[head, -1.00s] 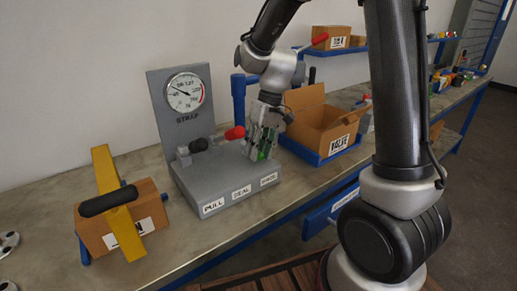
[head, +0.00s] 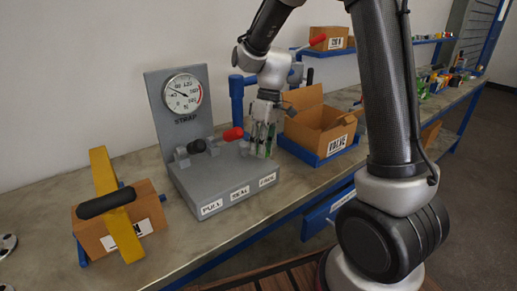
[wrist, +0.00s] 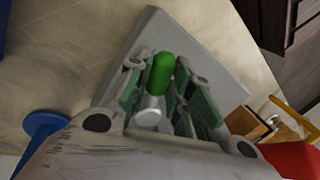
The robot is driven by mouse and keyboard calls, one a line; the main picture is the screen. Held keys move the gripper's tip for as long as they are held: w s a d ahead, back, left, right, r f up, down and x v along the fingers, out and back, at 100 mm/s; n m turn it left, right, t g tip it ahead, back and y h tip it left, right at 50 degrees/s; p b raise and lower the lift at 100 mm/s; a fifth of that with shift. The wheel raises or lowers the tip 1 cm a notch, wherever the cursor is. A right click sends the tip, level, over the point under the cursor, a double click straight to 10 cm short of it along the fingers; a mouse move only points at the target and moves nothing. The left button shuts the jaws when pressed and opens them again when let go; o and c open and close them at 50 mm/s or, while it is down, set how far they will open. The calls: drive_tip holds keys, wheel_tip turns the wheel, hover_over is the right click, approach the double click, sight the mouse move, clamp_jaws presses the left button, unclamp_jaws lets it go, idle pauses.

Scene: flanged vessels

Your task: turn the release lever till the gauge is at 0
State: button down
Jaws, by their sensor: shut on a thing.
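The gauge (head: 183,94) is a round white dial with a red arc, on the upright grey panel marked STRAP. Its needle points to the upper left, but the exact reading is too small to tell. A lever with a green handle (wrist: 161,72) stands at the right end of the grey base (head: 215,180). My gripper (head: 261,145) is shut on this green lever, which sits between the fingers in the wrist view and is mostly hidden in the head view. A red-handled lever (head: 232,134) and a black-knobbed lever (head: 197,146) are to its left.
Front labels include PULL and SEAL; the third is unclear. An open cardboard box (head: 318,128) in a blue tray is close at right. A blue post (head: 237,98) stands behind.

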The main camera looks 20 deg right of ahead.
drive_tip(key=w+n, duration=0.1)
drive_tip(key=n, duration=0.1)
drive_tip(key=w+d+n+h, duration=0.1)
drive_tip(key=n, duration=0.1)
drive_tip(key=shift+d+n+g, duration=0.2)
drive_tip(key=shift+n+g, duration=0.2)
drive_tip(key=n, duration=0.1)
drive_tip(key=w+n, duration=0.1)
drive_tip(key=n, duration=0.1)
drive_tip(key=shift+w+d+h, duration=0.25)
drive_tip(key=shift+w+h, duration=0.1)
drive_tip(key=shift+h, duration=0.05)
drive_tip(key=shift+w+n+h, duration=0.2)
drive_tip(key=shift+w+n, duration=0.2)
drive_tip(key=shift+n, duration=0.4)
drive_tip(key=shift+w+n+h, duration=0.2)
drive_tip(key=shift+w+n, duration=0.15)
drive_tip(key=shift+n, duration=0.45)
drive_tip(key=shift+r, duration=0.1)
drive_tip(key=c, duration=1.3)
unclamp_jaws()
drive_tip(key=shift+o, duration=0.2)
drive_tip(key=v, duration=1.2)
drive_tip(key=shift+w, duration=0.2)
